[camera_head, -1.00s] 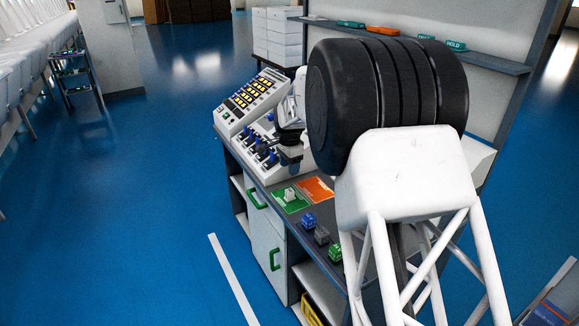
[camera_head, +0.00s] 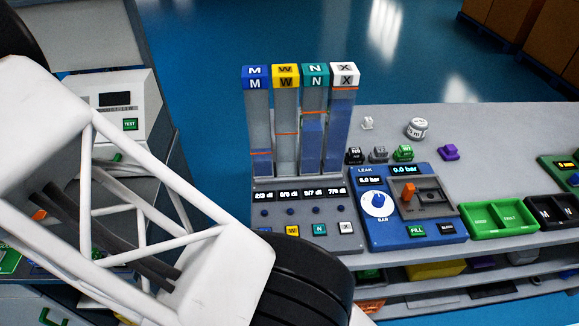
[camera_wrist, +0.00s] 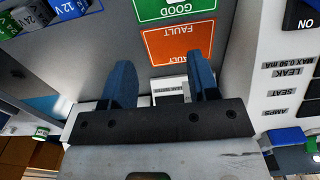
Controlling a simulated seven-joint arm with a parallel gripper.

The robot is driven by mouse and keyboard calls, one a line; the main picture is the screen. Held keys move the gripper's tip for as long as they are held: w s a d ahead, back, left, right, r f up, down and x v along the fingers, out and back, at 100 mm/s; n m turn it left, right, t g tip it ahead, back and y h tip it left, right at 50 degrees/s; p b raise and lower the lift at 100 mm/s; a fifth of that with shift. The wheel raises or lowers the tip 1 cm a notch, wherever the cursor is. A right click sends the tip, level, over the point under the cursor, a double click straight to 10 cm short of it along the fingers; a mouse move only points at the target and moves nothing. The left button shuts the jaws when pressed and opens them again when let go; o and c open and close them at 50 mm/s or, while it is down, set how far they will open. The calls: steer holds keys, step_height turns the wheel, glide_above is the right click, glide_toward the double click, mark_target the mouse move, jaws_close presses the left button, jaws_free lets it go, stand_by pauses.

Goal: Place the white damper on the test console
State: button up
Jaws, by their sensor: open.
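A small white piece (camera_head: 367,122) stands on the grey bench in the head view, behind a row of small blocks. It may be the white damper, but it is too small to be sure. The blue leak console (camera_head: 459,226) lies in front of those blocks, with a dial, a display and a dark socket plate holding an orange lever. I cannot tell whether it is the test console. My gripper (camera_wrist: 161,70) is open in the wrist view, with nothing visibly held. Its blue fingers are over a different bench, near an orange FAULT card (camera_wrist: 185,45).
Tall labelled columns (camera_head: 300,130) rise left of the blue console. Black (camera_head: 355,155), grey (camera_head: 378,155), green (camera_head: 403,153) and purple (camera_head: 448,152) blocks sit behind it. A white round piece (camera_head: 416,128) is nearby. The far bench is fairly clear.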

steer(key=w+d+r, duration=0.4)
steer(key=w+d, duration=0.1)
steer(key=d, duration=0.3)
steer(key=w+d+r, duration=0.4)
steer(key=w+d, duration=0.1)
steer(key=d, duration=0.4)
steer(key=w+d+r, duration=0.5)
steer(key=d, duration=0.3)
steer(key=w+d+r+t, duration=0.1)
steer(key=d+r, duration=0.3)
steer(key=d, duration=1)
steer(key=w+d+r, duration=0.1)
steer(key=d+r, duration=0.3)
steer(key=d, duration=0.9)
steer(key=s+d+r+t, duration=0.1)
steer(key=s+d, duration=0.3)
steer(key=d, duration=0.9)
steer(key=s+d+r, duration=0.1)
steer(key=s+d, duration=0.4)
steer(key=d, duration=0.8)
steer(key=s+d+f, duration=0.3)
steer(key=s+d, duration=0.5)
steer(key=s, duration=0.1)
steer(key=s+d+f, duration=0.3)
steer(key=s+d, duration=0.6)
steer(key=shift+s+f+t, duration=0.3)
